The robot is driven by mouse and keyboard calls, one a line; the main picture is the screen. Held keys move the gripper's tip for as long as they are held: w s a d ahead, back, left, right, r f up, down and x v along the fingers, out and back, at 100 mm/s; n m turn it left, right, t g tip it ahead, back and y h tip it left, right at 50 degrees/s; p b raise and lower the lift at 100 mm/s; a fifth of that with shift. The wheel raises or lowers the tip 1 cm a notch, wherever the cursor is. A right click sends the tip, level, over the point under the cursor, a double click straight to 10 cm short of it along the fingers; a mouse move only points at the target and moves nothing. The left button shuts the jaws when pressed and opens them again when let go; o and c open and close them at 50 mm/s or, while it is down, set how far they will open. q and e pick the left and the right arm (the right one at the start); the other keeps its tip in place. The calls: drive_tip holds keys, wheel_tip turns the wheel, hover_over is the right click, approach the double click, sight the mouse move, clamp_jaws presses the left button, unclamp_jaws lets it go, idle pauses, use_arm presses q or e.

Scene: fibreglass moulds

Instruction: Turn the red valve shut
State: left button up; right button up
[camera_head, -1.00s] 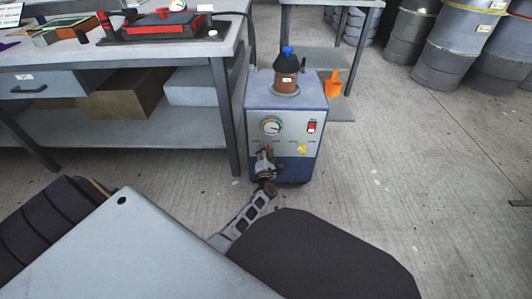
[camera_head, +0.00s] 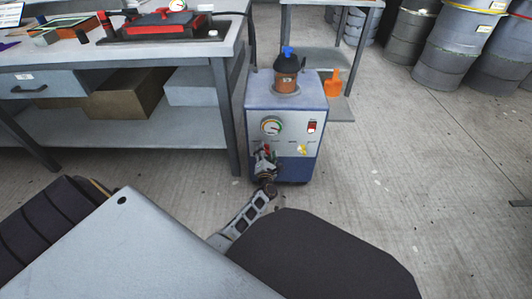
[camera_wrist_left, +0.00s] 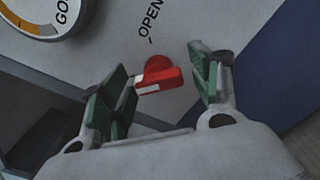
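The red valve (camera_wrist_left: 158,76) is a small knob with a bar handle on the front panel of the grey and blue pump unit (camera_head: 285,110). In the left wrist view it sits between the fingers of my left gripper (camera_wrist_left: 161,68), beside the printed word OPEN. The fingers have green pads and stand apart. The handle's end is close to the left pad, and I cannot tell whether they touch. In the head view my left gripper (camera_head: 265,157) is at the panel's lower left and covers most of the valve. My right gripper is out of view.
A round gauge (camera_head: 271,126), a red switch (camera_head: 312,126) and a yellow handle (camera_head: 302,149) are on the panel. A workbench (camera_head: 120,58) is close at left.

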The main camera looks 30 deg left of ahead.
use_arm(q)
drive_tip(key=shift+s, duration=0.1)
idle(0.3)
drive_tip(key=v, duration=0.7)
drive_tip(key=shift+d, duration=0.15)
drive_tip(key=shift+s, duration=0.1)
idle(0.3)
idle(0.4)
